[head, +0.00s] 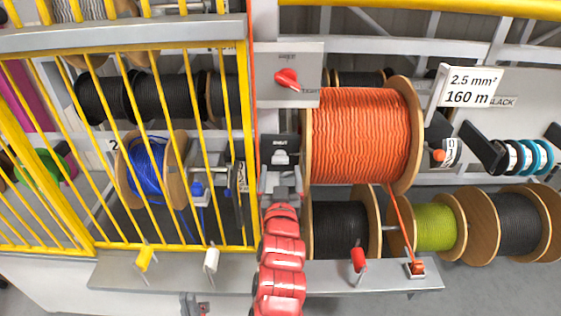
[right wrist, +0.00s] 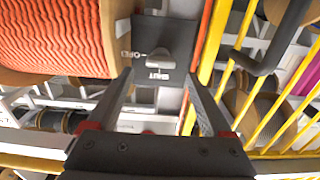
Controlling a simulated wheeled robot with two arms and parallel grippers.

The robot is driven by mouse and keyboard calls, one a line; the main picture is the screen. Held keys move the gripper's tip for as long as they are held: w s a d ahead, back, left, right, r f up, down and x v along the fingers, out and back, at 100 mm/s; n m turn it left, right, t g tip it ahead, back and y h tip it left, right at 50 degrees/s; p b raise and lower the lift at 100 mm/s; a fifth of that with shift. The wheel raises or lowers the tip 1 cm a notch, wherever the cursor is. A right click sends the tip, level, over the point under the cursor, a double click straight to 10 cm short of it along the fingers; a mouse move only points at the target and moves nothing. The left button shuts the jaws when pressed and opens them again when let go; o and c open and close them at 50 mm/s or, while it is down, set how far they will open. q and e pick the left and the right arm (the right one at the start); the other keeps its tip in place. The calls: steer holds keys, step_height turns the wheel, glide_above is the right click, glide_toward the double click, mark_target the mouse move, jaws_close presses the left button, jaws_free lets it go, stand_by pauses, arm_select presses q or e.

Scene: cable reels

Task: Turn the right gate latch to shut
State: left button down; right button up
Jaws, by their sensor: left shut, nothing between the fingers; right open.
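The right gate latch is a grey oblong knob (right wrist: 158,59) on a dark plate (right wrist: 180,35). In the right wrist view the knob lies sideways, in line with the word OPEN at its left; SHUT is below it. In the head view the plate (head: 279,143) sits between the yellow gate (head: 243,110) and the large orange reel; my gripper partly hides it. My right gripper (head: 281,172) is open and empty in front of the latch. Its fingers (right wrist: 160,80) point at the knob, one to each side, seemingly apart from it. My left gripper (head: 195,304) is shut and empty at the bottom edge.
The orange reel (head: 360,135) stands close right of the latch. A red knob (head: 287,79) on a light plate is above. A grey shelf (head: 320,277) below carries yellow, white and red handles. Black reels (head: 340,228) and a blue reel (head: 148,168) are around.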

mark_target(280, 162)
steer(key=shift+w+p, duration=0.5)
steer(key=shift+w, duration=1.75)
jaws_close()
